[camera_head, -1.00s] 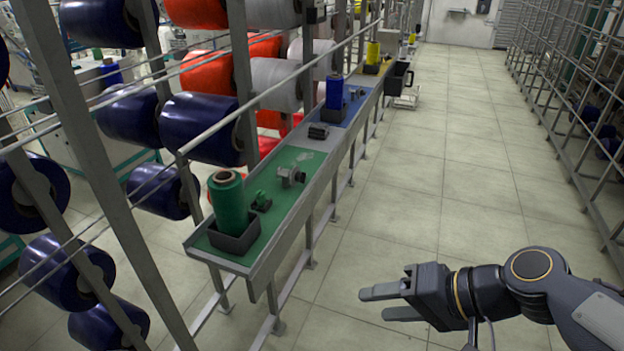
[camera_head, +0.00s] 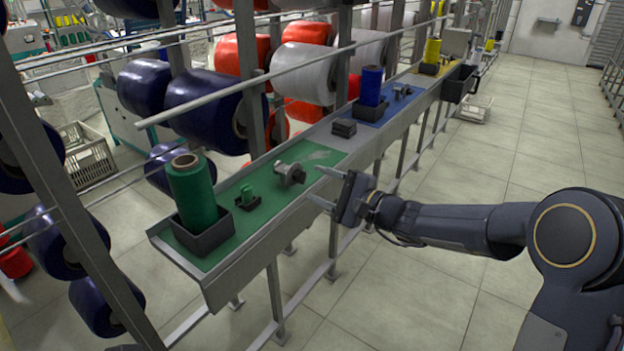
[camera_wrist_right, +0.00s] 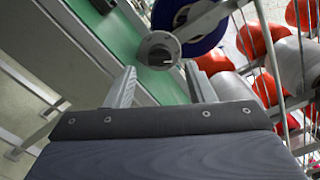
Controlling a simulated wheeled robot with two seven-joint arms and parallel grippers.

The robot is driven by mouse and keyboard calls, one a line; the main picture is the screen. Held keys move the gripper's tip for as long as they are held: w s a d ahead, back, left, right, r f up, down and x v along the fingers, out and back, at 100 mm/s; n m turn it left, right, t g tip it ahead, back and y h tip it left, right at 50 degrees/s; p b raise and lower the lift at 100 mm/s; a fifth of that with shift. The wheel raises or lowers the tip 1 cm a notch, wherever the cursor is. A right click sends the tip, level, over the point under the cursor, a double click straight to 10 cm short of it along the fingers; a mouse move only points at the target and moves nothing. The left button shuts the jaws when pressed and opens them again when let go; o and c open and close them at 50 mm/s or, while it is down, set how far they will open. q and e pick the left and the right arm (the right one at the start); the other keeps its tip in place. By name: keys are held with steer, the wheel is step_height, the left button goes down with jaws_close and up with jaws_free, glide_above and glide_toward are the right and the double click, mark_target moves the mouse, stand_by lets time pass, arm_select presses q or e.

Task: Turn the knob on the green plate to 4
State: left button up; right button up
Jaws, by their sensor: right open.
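The green plate (camera_head: 262,214) lies on the near end of the long shelf. On it stand a metal knob-like fitting (camera_head: 290,174), a small green part on a black base (camera_head: 247,196) and a green spool (camera_head: 192,190) in a black holder. I cannot read any numbers on the plate. My right gripper (camera_head: 329,188) is open and empty, just right of the metal fitting, apart from it. In the right wrist view the round grey end of the fitting (camera_wrist_right: 158,50) shows ahead, between my open fingers (camera_wrist_right: 160,88). My left gripper is not in view.
Farther along the shelf are a black block (camera_head: 344,128), a blue plate (camera_head: 385,107) with a blue spool (camera_head: 371,86), and a yellow spool (camera_head: 432,52). A long rail (camera_head: 250,82) and large thread rolls stand behind. The tiled floor (camera_head: 450,280) to the right is open.

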mark_target(300, 176)
steer(key=shift+x, duration=1.45)
steer(key=c, duration=1)
